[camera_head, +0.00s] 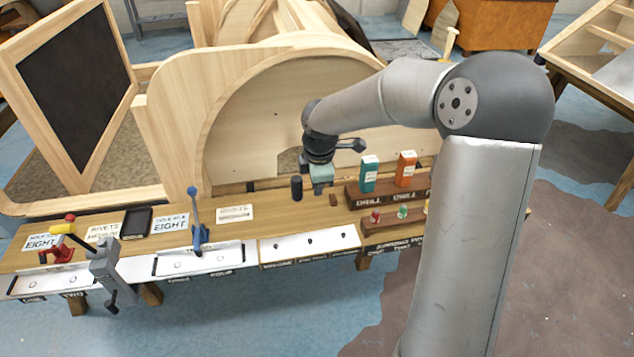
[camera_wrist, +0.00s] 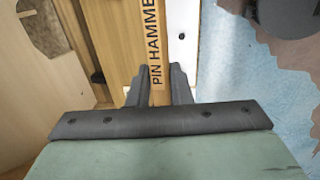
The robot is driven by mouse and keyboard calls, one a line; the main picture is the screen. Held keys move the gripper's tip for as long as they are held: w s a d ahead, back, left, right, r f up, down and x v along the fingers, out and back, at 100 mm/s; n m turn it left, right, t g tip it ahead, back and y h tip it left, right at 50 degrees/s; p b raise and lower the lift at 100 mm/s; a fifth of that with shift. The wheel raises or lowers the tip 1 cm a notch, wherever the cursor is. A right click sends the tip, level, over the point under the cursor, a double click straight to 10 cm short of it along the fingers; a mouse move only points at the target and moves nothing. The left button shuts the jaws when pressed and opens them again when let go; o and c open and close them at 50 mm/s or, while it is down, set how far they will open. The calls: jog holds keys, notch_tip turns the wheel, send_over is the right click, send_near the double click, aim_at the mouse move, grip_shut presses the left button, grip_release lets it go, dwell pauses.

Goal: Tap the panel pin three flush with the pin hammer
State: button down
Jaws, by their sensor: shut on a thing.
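My gripper (camera_head: 320,186) is low over the workbench (camera_head: 258,226), right of its middle. In the wrist view its dark fingers (camera_wrist: 158,88) are shut on a wooden bar lettered PIN HAMMER, the pin hammer (camera_wrist: 154,45). The hammer's head is not clear in the wrist view. In the head view a dark upright cylinder (camera_head: 297,188) is just left of the gripper, and I cannot tell whether it is the hammer's head. Several small dark panel pins stand along a pale strip (camera_head: 293,250) at the front edge. The rightmost pin (camera_head: 342,235) is perhaps pin three; the labels are too blurred.
A teal box (camera_head: 369,174) and an orange box (camera_head: 405,169) stand on a stepped rack to the right, with small coloured items below. A blue lever tool (camera_head: 196,225) and a grey clamp (camera_head: 106,270) stand at left. A curved wooden frame (camera_head: 160,120) rises behind.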

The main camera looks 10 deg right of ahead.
jog(key=w+d+f+n+y+b, duration=0.1)
jog(key=d+f+n, duration=0.4)
jog(key=d+f, duration=0.6)
jog(key=shift+w+d+f+n, duration=0.2)
jog(key=shift+d+f+n, duration=0.1)
jog(key=shift+d, duration=0.4)
